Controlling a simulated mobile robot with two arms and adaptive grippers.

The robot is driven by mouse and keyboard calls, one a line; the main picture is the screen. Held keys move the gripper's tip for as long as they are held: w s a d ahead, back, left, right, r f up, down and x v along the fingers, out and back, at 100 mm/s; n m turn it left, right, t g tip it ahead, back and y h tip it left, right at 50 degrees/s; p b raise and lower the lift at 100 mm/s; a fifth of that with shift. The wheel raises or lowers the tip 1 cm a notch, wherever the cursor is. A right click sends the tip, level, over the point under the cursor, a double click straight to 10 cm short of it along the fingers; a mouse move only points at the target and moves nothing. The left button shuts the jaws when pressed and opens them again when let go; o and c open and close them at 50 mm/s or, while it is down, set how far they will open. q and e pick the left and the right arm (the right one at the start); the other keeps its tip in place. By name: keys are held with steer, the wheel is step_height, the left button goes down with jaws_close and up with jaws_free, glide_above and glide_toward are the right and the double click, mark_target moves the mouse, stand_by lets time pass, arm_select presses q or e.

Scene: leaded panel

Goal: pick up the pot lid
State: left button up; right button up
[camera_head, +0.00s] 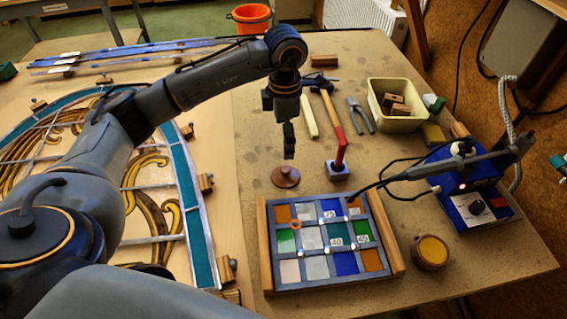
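The pot lid (285,178) is a small brown disc with a knob on top. It lies flat on the table, just behind the leaded panel (282,284). My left gripper (288,150) points down above the lid, with its fingertips a little above the knob and apart from it. It is seen nearly edge-on, so its opening cannot be made out. A small round pot (431,252) with amber contents stands uncovered to the right of the panel. My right gripper is not in view.
A cream bin (396,105) and a blue soldering station (470,195) with a cable lie farther right. A large arched stained-glass panel (180,180) fills the left.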

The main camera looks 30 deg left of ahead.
arm_select(q)
steer(key=p, duration=0.1)
glide_above(285, 169)
steer(key=f, duration=0.4)
steer(key=shift+s+d+f, duration=0.15)
steer(key=shift+s+f, duration=0.25)
steer(key=f, duration=0.1)
steer(key=f+p, duration=0.1)
steer(key=f, duration=0.1)
steer(key=shift+w+f, duration=0.1)
steer(key=shift+w, duration=0.15)
step_height(285, 169, down, 4)
steer(key=shift+w+r+p, duration=0.1)
steer(key=shift+r+p, duration=0.15)
steer(key=shift+p, duration=1)
steer(key=shift+f, duration=0.55)
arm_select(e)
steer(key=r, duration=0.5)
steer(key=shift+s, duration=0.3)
arm_select(q)
steer(key=c, duration=0.7)
jaws_close()
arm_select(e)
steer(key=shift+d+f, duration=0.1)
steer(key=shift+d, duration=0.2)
